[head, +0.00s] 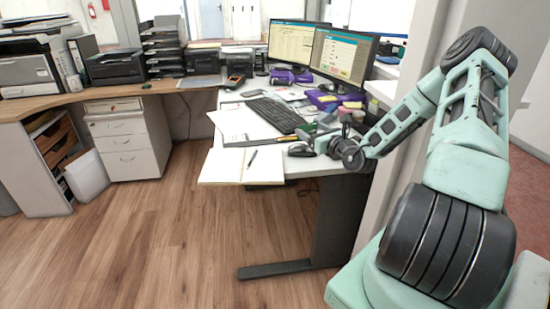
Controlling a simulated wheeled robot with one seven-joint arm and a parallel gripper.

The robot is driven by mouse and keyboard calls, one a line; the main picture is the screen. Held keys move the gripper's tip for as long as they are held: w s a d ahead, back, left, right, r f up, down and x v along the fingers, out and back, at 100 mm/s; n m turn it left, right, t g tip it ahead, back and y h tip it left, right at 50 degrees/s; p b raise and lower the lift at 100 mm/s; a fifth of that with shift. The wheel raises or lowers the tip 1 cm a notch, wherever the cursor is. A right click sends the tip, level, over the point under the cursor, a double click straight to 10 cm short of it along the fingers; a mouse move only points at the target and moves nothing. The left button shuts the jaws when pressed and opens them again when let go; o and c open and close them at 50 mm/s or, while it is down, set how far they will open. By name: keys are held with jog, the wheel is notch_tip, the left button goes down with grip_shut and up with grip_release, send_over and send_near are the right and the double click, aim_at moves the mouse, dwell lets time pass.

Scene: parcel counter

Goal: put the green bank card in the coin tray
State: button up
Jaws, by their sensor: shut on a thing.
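My gripper (318,146) is low over the front right part of the white desk (314,161), near the dark mouse. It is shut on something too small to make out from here. I cannot pick out the green bank card with certainty; it is too small in this view or hidden by the gripper. The coin tray cannot be made out for sure either among the small things on the desk near my gripper and wrist.
A black keyboard (276,114), a mouse (301,150) and an open notebook (243,166) lie on the desk. Two monitors (341,55) stand behind, with purple things (334,98) below them. A wall edge (408,150) rises close behind my arm.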

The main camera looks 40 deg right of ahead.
aim_at(310, 165)
jog(key=shift+w+d+f, duration=0.1)
jog(key=shift+d+f, duration=0.1)
jog(key=shift+f, duration=0.2)
notch_tip(310, 165, down, 9)
jog(key=shift+r+b, duration=0.1)
jog(key=shift+b, duration=0.45)
jog(key=shift+c, duration=0.4)
jog(key=shift+f, duration=0.2)
jog(key=o, duration=1)
